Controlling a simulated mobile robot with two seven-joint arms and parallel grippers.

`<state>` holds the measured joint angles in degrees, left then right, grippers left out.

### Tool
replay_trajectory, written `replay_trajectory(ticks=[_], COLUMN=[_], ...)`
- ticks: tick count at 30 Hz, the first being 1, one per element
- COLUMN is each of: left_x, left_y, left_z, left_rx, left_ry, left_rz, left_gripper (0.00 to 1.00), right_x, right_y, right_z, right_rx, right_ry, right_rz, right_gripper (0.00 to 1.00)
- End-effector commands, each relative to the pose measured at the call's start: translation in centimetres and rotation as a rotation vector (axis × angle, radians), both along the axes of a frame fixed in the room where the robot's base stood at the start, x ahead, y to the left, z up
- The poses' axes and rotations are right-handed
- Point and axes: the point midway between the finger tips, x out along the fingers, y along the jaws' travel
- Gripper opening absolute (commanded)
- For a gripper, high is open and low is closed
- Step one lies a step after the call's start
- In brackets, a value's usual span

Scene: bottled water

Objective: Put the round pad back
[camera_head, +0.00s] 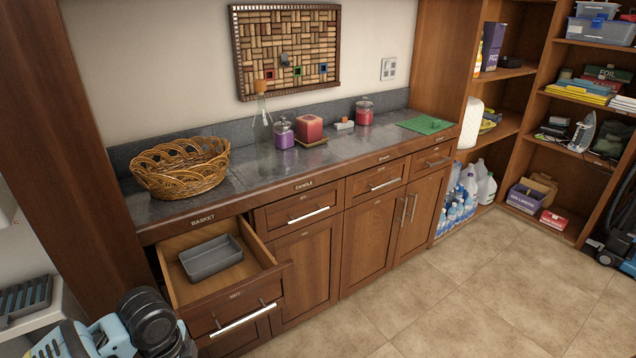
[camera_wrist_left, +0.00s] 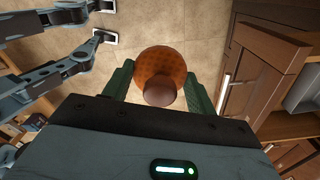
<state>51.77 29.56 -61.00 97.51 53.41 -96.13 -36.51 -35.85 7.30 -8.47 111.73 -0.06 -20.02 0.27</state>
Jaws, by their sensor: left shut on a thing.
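My left gripper (camera_wrist_left: 163,66) shows in the left wrist view with its two green fingers on either side of a round, orange-brown pad (camera_wrist_left: 165,60) with a dotted surface. It is shut on this pad, over the tiled floor. A darker brown knob-like part overlaps the pad's near side; I cannot tell whether it belongs to the pad. In the head view part of an arm of mine is at the lower left, but neither the gripper nor the pad shows. An open drawer (camera_head: 184,288) there holds a grey tray (camera_head: 212,258). My right gripper is not in view.
The counter (camera_head: 245,174) carries a wicker basket (camera_head: 180,168), a glass bottle (camera_head: 262,122), a purple jar (camera_head: 284,134), a red candle (camera_head: 309,128), a red jar (camera_head: 364,112) and a green mat (camera_head: 423,124). Shelves (camera_head: 566,95) stand at right. The floor (camera_head: 450,300) is clear.

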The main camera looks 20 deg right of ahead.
Motion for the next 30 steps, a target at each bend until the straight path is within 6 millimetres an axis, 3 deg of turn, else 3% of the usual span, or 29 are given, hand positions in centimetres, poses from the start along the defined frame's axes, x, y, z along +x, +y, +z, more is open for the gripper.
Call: replay_trajectory(ticks=[6, 18, 24, 30], left_x=[-2.4, -6.3, -7.5, -7.8], left_y=[1.3, 4.7, 6.0, 6.5], left_z=[-1.0, -2.0, -2.1, -2.1], left_rx=[-0.007, 0.009, 0.017, 0.019], left_ry=[0.016, 0.022, 0.012, 0.007], left_rz=[0.43, 1.254, 1.519, 1.609], left_gripper=[0.36, 0.36, 0.36, 0.36], right_x=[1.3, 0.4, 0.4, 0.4], right_y=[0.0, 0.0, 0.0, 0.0], right_z=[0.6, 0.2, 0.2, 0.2], right_rx=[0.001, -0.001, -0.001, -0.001], right_ry=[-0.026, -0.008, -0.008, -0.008], right_rz=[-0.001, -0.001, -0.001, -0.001], right_gripper=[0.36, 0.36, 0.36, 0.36])
